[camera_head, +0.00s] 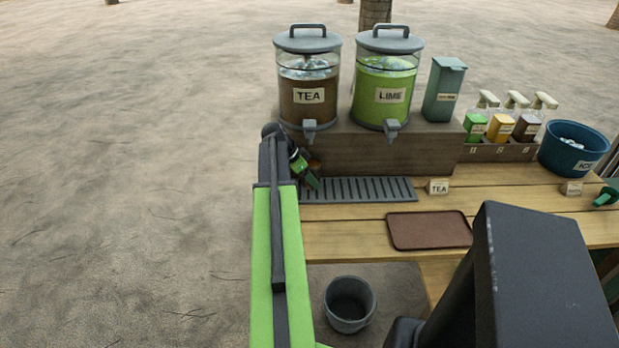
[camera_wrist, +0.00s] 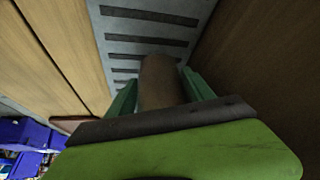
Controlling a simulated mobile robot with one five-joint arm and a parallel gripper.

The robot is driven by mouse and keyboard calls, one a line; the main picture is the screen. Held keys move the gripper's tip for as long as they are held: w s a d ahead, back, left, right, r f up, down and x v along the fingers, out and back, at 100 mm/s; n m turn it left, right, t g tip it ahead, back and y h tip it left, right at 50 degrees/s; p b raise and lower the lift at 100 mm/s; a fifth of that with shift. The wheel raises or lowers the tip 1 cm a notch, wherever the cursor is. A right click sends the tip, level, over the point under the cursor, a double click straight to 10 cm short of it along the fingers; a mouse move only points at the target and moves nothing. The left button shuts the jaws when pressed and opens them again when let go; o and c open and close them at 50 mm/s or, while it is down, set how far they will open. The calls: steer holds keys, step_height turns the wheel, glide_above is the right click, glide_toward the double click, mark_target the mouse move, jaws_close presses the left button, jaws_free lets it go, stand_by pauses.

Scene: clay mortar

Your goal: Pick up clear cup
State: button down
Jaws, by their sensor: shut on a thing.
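My gripper (camera_wrist: 160,90) has its two green fingers shut on a cup (camera_wrist: 161,78), one on each side of it. The cup looks brownish, and I cannot tell whether that is its content or what shows through it. In the wrist view it is over the slotted grey drip tray (camera_wrist: 118,45); I cannot tell whether it touches the tray. In the head view my gripper (camera_head: 310,172) is at the left end of the drip tray (camera_head: 372,190), below the tea dispenser (camera_head: 308,90). My arm hides most of the cup there.
A lime dispenser (camera_head: 385,85) stands beside the tea one on a wooden block (camera_head: 430,148). A brown mat (camera_head: 429,231) lies on the table, with a tea sign (camera_head: 438,187) behind. A grey bin (camera_head: 350,312) stands in front.

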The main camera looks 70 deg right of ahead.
steer(key=shift+r, duration=0.1)
steer(key=shift+r+p, duration=0.65)
steer(key=shift+p, duration=0.1)
steer(key=shift+w+a+r, duration=0.15)
steer(key=shift+a, duration=0.05)
steer(key=w+a, duration=1.2)
steer(key=shift+w, duration=0.35)
steer(key=shift+a, duration=0.1)
